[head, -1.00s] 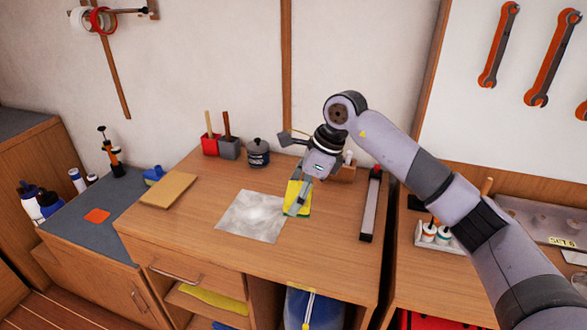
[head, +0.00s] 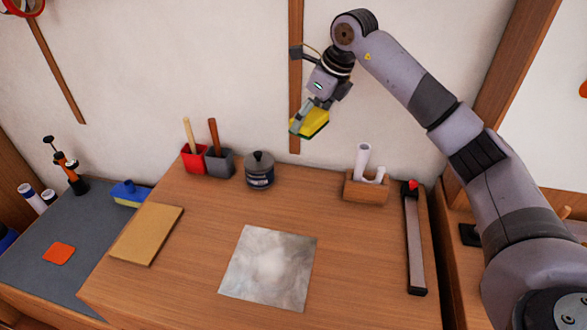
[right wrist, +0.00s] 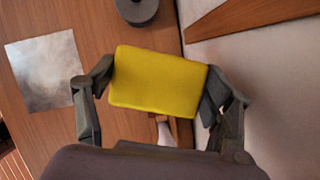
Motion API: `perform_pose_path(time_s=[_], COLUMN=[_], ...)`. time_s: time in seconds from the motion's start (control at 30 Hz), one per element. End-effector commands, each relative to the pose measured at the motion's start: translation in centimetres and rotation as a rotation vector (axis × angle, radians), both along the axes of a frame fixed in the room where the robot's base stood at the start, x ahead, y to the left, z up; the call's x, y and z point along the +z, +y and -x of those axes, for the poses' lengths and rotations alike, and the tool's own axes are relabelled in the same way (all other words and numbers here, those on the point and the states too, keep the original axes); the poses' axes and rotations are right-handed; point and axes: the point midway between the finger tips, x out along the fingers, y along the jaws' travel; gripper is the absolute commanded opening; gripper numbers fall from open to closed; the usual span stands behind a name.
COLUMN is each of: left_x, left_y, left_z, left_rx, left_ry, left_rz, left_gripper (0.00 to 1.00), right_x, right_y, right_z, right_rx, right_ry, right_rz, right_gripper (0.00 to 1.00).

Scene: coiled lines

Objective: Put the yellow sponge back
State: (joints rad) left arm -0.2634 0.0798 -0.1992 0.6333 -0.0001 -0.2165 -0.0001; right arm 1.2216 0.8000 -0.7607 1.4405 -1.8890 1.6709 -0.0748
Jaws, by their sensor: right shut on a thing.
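The yellow sponge (head: 315,122) has a green underside and is held in the air above the back of the wooden bench. My right gripper (head: 308,118) is shut on it. In the right wrist view the sponge (right wrist: 158,82) sits between the two fingers (right wrist: 155,90), its yellow face toward the camera. My left gripper is not in view.
A grey marbled sheet (head: 268,268) lies on the bench (head: 200,240). Behind it stand a red and a grey holder (head: 219,162), a dark lidded pot (head: 259,170) and a wooden block with white pipes (head: 366,187). A tan board (head: 146,233) lies left; a long bar (head: 414,240) lies right.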

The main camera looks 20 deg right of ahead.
Motion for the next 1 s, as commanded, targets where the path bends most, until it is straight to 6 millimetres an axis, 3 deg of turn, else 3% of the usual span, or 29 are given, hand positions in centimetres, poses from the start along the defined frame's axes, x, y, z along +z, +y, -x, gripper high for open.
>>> perform_pose_path(time_s=[0.17,0.4,0.6,0.8,1.0], left_x=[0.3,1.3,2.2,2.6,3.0], left_y=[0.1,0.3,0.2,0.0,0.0], left_z=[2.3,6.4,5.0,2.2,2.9], left_rx=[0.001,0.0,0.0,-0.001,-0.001], left_ry=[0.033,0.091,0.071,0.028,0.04], left_rz=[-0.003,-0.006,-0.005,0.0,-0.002], left_gripper=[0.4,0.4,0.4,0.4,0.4], right_x=[-2.4,-8.8,-13.5,-15.6,-17.6], right_y=[-0.1,0.0,0.1,0.0,0.1], right_z=[0.2,0.3,0.3,0.2,0.3], right_rx=[0.0,0.001,0.001,0.0,0.001], right_ry=[0.007,0.007,0.005,0.001,0.004], right_rz=[0.0,0.001,0.0,0.0,0.0], right_gripper=[0.52,0.52,0.52,0.52,0.52])
